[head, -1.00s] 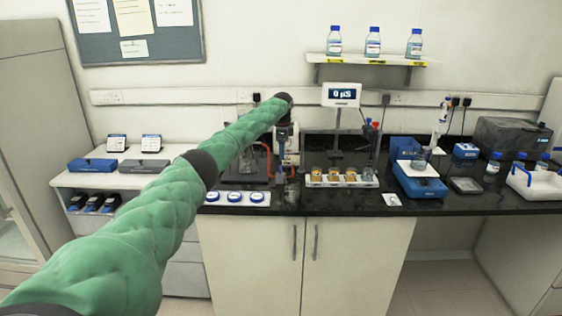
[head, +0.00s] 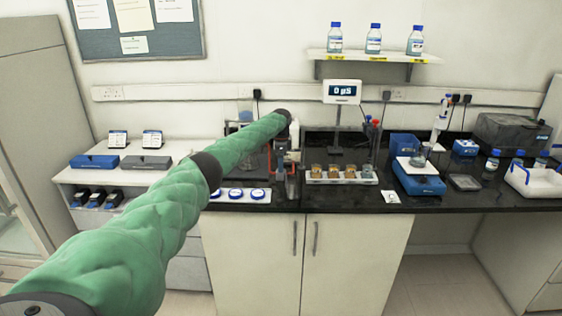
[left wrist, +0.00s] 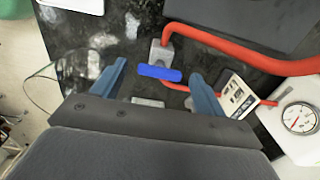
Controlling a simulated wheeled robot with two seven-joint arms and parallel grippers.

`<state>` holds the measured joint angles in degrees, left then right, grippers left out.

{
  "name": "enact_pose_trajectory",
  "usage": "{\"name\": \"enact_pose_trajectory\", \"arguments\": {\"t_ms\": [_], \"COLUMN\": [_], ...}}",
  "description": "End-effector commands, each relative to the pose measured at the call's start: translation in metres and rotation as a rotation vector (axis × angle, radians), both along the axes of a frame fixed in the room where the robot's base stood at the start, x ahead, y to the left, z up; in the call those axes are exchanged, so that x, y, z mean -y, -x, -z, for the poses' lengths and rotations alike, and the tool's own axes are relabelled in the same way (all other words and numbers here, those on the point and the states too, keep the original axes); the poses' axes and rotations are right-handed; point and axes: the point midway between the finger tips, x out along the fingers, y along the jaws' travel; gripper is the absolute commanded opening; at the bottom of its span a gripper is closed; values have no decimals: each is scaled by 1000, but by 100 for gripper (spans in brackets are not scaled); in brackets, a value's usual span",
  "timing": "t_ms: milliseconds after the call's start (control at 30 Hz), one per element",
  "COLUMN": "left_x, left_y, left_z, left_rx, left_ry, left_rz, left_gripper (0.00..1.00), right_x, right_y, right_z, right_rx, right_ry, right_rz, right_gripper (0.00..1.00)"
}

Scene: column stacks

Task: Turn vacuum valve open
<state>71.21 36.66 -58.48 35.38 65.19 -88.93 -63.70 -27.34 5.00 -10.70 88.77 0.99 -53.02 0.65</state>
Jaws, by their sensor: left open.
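The vacuum valve shows in the left wrist view as a blue bar handle (left wrist: 160,73) on a grey fitting, with a red hose (left wrist: 225,47) beside it. The handle lies roughly crosswise in the picture, slightly tilted. My left gripper (left wrist: 159,70) is open, its two blue-grey fingers on either side of the handle, with a gap visible to each. I cannot tell how far above the handle the fingertips are. In the head view my left gripper (head: 290,180) points down at the bench's front edge and hides the valve. My right gripper is not in view.
A white block with a round gauge (left wrist: 300,117) is right of the valve in the wrist view. In the head view, a rack of amber-filled containers (head: 341,180) stands close to the right of my gripper, and a white tray with blue-topped dishes (head: 234,195) to the left.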

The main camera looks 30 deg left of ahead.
Motion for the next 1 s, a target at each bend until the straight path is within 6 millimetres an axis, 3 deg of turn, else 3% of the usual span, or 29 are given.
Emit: {"name": "enact_pose_trajectory", "arguments": {"t_ms": [133, 367, 400, 733, 1000], "left_x": [0, 0, 0, 0, 1], "left_y": [0, 0, 0, 0, -1], "left_z": [0, 0, 0, -1, -2], "left_rx": [0, 0, 0, 1, 0], "left_ry": [0, 0, 0, 2, 2], "left_rz": [0, 0, 0, -46, -218], "left_gripper": [73, 30, 28, 28, 28], "right_x": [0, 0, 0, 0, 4], "right_y": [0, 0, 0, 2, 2], "right_z": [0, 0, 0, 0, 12], "right_rx": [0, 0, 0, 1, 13], "right_ry": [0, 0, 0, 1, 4], "right_rz": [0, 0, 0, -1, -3], "right_gripper": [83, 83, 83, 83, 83]}}
